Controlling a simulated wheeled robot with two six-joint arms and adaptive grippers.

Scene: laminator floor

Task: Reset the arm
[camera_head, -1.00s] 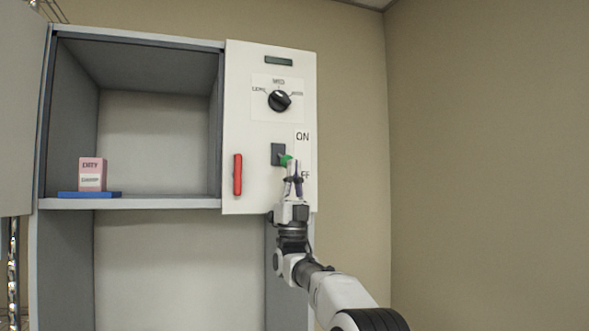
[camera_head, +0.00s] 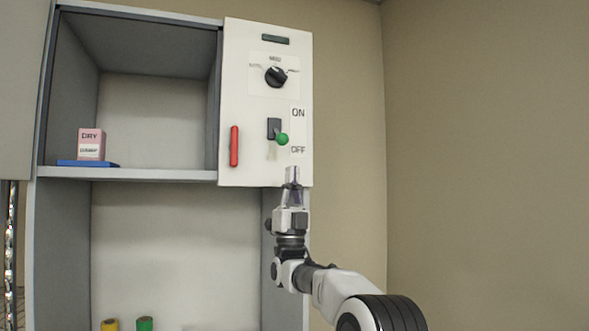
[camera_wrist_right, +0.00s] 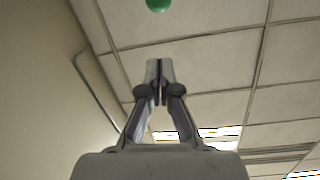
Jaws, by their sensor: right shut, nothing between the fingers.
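My right gripper (camera_head: 292,172) is shut and empty. In the head view it points up in front of the lower right part of the white control panel (camera_head: 248,100), below the lever. The lever has a green ball knob (camera_head: 282,139) on a dark switch plate (camera_head: 273,128), between the ON and OFF labels. In the right wrist view the closed fingertips (camera_wrist_right: 160,66) point up toward the ceiling, with the green knob (camera_wrist_right: 158,5) apart from them at the top edge. My left gripper is not in view.
The panel also has a black dial (camera_head: 275,76) and a red handle (camera_head: 234,146). An open compartment at left holds a pink box (camera_head: 91,143) on a blue tray (camera_head: 75,163). Yellow (camera_head: 109,325) and green (camera_head: 145,324) items stand below. A bare wall (camera_head: 480,150) is at right.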

